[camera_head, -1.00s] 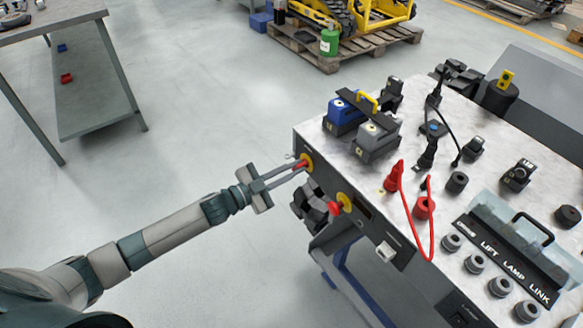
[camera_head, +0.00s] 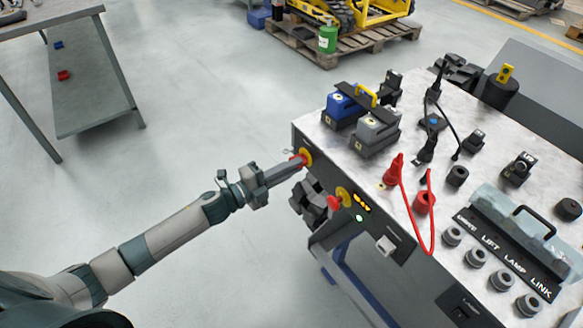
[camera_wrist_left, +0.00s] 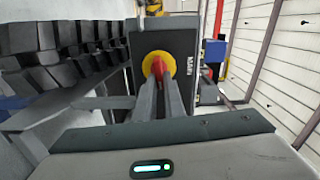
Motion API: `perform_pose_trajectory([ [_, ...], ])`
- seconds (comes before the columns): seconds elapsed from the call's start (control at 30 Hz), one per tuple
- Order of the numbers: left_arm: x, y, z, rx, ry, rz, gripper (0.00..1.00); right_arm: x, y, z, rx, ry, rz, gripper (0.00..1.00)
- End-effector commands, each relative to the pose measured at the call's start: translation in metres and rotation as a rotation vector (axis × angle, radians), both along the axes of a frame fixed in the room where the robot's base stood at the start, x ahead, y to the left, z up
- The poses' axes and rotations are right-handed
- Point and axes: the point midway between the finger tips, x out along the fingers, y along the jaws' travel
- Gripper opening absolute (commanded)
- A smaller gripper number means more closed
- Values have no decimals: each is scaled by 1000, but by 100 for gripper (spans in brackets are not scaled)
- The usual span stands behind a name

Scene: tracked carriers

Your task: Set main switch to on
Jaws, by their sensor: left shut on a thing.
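The main switch is a red handle on a round yellow plate (camera_head: 307,157) on the front face of the bench panel, at its left end. My left gripper (camera_head: 297,163) is shut on the red handle. In the left wrist view, the two fingers of my left gripper (camera_wrist_left: 160,84) close on the red handle (camera_wrist_left: 158,66) in front of the yellow plate, beside a label reading MAIN (camera_wrist_left: 192,75). The fingers hide part of the handle. An amber display (camera_head: 362,202) and a green light (camera_head: 359,218) are lit on the panel. My right gripper is not in view.
A second red knob (camera_head: 334,203) on a yellow plate sits right of the main switch. A black segmented cable chain (camera_head: 311,202) hangs below. Blue (camera_head: 343,108) and grey (camera_head: 375,133) blocks, a red cable (camera_head: 429,225) and several sockets crowd the bench top.

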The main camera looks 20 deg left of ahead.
Motion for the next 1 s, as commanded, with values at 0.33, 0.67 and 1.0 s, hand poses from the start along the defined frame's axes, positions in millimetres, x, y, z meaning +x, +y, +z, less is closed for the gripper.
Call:
perform_pose_trajectory([
  [0.33,-1,0,-2,82,-63,-1,0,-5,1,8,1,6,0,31],
  [0.67,-1,0,-2,85,-65,-1,0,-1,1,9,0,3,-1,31],
  [1.0,0,0,-2,84,-64,-1,28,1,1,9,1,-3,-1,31],
])
